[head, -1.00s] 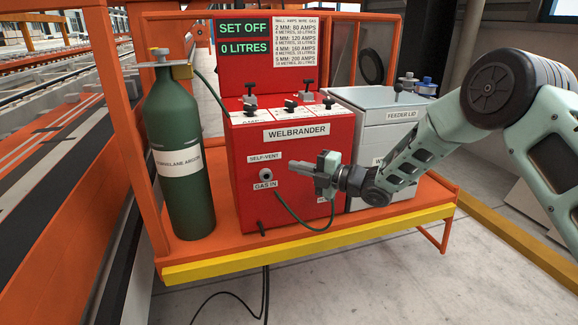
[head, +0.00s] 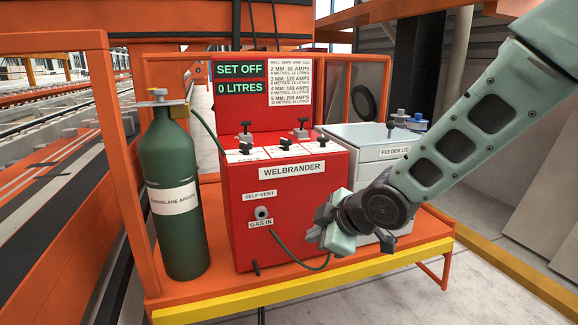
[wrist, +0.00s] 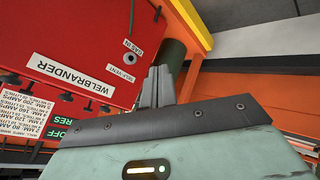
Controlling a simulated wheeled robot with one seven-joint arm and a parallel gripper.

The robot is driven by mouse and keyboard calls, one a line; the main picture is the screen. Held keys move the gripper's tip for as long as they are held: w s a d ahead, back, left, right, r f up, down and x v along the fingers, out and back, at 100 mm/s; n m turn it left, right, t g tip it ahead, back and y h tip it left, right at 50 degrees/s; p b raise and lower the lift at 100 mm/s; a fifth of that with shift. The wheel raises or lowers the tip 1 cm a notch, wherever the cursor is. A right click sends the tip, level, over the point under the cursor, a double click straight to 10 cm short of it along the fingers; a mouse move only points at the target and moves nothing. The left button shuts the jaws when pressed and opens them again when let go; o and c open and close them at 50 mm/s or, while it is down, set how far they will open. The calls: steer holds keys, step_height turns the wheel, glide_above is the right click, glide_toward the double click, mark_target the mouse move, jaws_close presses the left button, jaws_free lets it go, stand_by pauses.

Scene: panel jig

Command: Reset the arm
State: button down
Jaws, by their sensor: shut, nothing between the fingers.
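My gripper (head: 318,226) is in front of the lower right of the red WELBRANDER box (head: 290,190) in the head view. Its arm comes down from the upper right. In the wrist view the gripper (wrist: 156,84) has its two fingers together with nothing between them. The red box shows upside down at the left of the wrist view (wrist: 75,45). The fingers look apart from the box, though the exact gap is hard to judge. The gripper hides the box's lower right corner and part of the grey feeder.
A green gas cylinder (head: 175,205) stands left of the box. A thin hose (head: 295,259) loops below the GAS IN port (head: 261,212). The grey feeder (head: 365,150) stands behind my arm. The orange bench (head: 215,283) has a yellow front edge (head: 235,305). The display reads SET OFF, 0 LITRES.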

steer(key=s+d+m+g+h, duration=0.2)
steer(key=s+d+m, duration=0.1)
steer(key=s, duration=0.6)
steer(key=s+d+m+g+h, duration=0.1)
steer(key=s+d+m+g, duration=0.15)
steer(key=s, duration=0.65)
steer(key=s+d+m+g+h, duration=0.2)
steer(key=s+d+m, duration=0.1)
steer(key=s, duration=0.7)
step_height(320, 180, up, 15)
steer(key=p, duration=1.5)
steer(key=shift+s+m+p, duration=0.3)
steer(key=shift+s+m, duration=0.05)
steer(key=shift+s, duration=0.05)
steer(key=shift+g, duration=0.25)
